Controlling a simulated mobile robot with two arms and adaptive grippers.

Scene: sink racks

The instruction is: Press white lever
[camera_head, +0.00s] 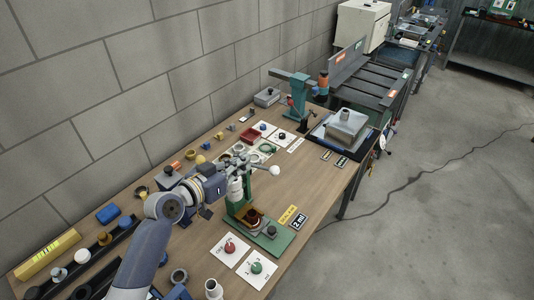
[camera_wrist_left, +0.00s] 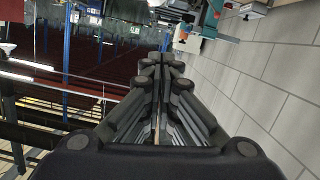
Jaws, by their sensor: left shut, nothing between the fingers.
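A lever with a white ball knob (camera_head: 275,170) sticks out to the right from the upper part of a green press (camera_head: 270,236) on the wooden bench. My left arm comes in from the bottom left, and my left gripper (camera_head: 243,158) is above the press, just left of the white knob. The arm and gripper hide part of the press top and the lever's root. I cannot tell whether the gripper touches the lever. In the left wrist view the fingers (camera_wrist_left: 161,60) are closed together and empty. The white knob is not clearly seen there.
Red-button (camera_head: 230,247) and green-button (camera_head: 256,268) plates lie in front of the press. A second, teal press (camera_head: 297,97) stands farther back. Small parts clutter the bench's left side. A block wall (camera_head: 130,70) runs along the back; open floor (camera_head: 430,220) lies right.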

